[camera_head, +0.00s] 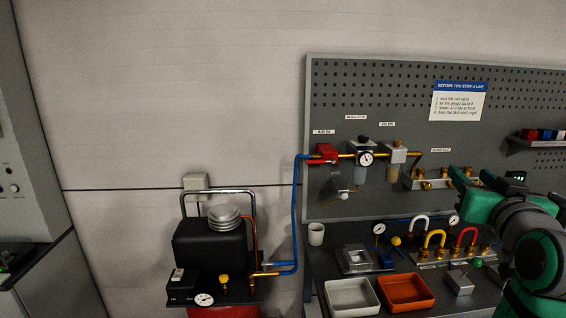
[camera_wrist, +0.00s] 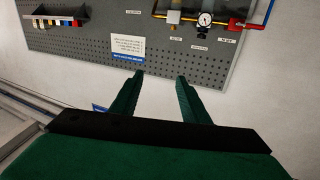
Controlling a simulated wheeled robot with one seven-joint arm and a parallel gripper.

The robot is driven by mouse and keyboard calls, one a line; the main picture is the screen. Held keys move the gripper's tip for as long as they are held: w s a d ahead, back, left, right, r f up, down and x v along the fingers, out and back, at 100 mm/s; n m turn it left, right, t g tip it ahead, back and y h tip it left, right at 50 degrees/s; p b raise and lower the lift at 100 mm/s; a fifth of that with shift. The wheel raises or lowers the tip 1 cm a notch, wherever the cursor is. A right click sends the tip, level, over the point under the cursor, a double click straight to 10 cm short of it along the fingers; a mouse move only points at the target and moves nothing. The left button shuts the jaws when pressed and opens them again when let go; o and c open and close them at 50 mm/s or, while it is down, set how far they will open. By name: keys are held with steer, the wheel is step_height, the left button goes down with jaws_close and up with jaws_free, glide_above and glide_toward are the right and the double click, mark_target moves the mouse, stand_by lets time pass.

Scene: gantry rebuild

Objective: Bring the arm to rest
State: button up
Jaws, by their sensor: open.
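My arm (camera_head: 525,235), green and dark grey, stands at the right edge of the head view, in front of the bench and pegboard. My gripper (camera_wrist: 160,76) shows in the wrist view with its two dark green fingers apart and nothing between them. The fingers point toward the pegboard (camera_wrist: 85,50), which appears upside down there. They touch nothing that I can see. In the head view my arm covers part of the bench's right side.
A compressor (camera_head: 210,245) stands left of the bench, joined by a blue hose (camera_head: 296,215) to the red valve (camera_head: 323,153). A grey tray (camera_head: 351,311), an orange tray (camera_head: 406,306) and a white cup (camera_head: 316,234) are on the bench. Coloured hose loops (camera_head: 435,238) stand near my arm.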

steer(key=w+a+f, duration=0.1)
steer(key=a+f, duration=0.3)
steer(key=f, duration=0.7)
steer(key=a+f+m+g, duration=0.1)
steer(key=a+f, duration=0.3)
steer(key=f, duration=0.7)
steer(key=w+a+f, duration=0.1)
steer(key=a+f, duration=0.3)
steer(key=f, duration=0.7)
steer(key=s+a+f, duration=0.6)
steer(key=a+f, duration=0.1)
steer(key=f, duration=0.4)
steer(key=s+a+f+n+y, duration=0.1)
steer(key=s+a+f, duration=0.5)
steer(key=s, duration=0.3)
steer(key=s+a+f+y, duration=0.1)
steer(key=s+a+f, duration=0.45)
steer(key=s, duration=0.25)
steer(key=s+a+r+n+y, duration=0.1)
steer(key=s+a, duration=0.2)
steer(key=s, duration=0.7)
steer(key=s+a+r+n+g+y, duration=0.1)
steer(key=s+a, duration=0.3)
steer(key=s, duration=0.6)
steer(key=shift+r+n, duration=0.3)
steer(key=shift+n, duration=0.4)
steer(key=shift+w, duration=0.1)
